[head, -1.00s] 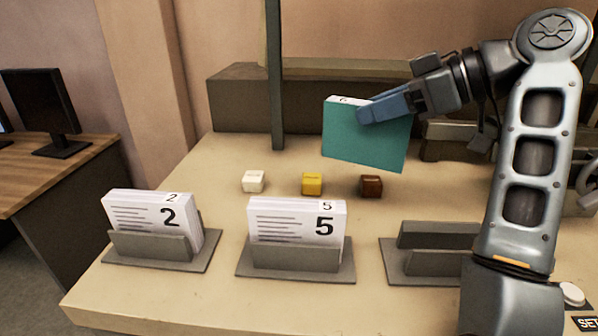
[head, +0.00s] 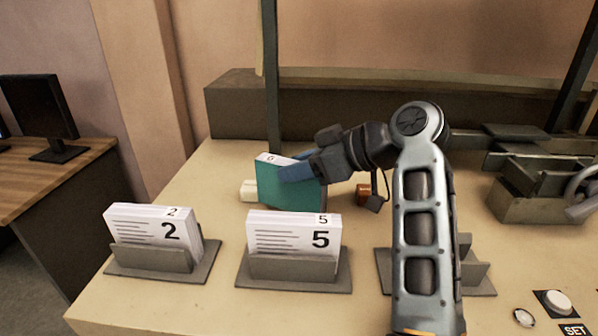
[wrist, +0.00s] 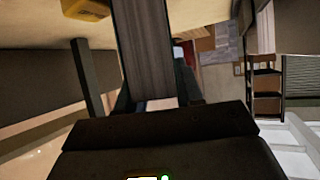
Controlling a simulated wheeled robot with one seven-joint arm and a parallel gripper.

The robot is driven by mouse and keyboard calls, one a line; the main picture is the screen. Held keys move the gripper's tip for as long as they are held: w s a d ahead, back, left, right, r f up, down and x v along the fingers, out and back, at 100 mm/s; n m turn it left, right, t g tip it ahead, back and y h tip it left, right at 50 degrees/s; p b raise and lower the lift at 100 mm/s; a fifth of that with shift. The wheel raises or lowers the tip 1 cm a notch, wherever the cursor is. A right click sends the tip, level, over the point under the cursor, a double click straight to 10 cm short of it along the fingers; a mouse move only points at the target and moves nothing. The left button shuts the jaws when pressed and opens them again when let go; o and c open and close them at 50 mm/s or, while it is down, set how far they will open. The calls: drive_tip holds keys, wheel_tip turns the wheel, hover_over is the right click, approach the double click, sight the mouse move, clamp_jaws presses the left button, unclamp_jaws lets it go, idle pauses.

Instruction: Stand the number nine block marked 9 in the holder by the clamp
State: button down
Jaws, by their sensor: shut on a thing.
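My gripper (head: 292,172) is shut on the upper edge of a teal-faced block (head: 288,187). The block is a thick upright slab, with a small mark on its white top edge that is too small to read surely. It is in front of the small cubes, behind the holder with the 5 block. In the wrist view the block (wrist: 145,50) shows edge-on between the fingers. An empty grey holder (head: 478,279) stands at the right, partly hidden behind my arm. The clamp (head: 525,195), with a grey wheel, stands behind and right of it.
The 2 block (head: 150,232) and the 5 block (head: 285,235) stand in grey holders at the front. A white cube (head: 248,190) and a brown cube (head: 363,194) flank the held block. A post (head: 271,100) rises behind it. A button (head: 556,302) is front right.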

drive_tip(key=shift+f, duration=0.85)
drive_tip(key=c, duration=0.7)
unclamp_jaws()
drive_tip(key=shift+f, duration=0.15)
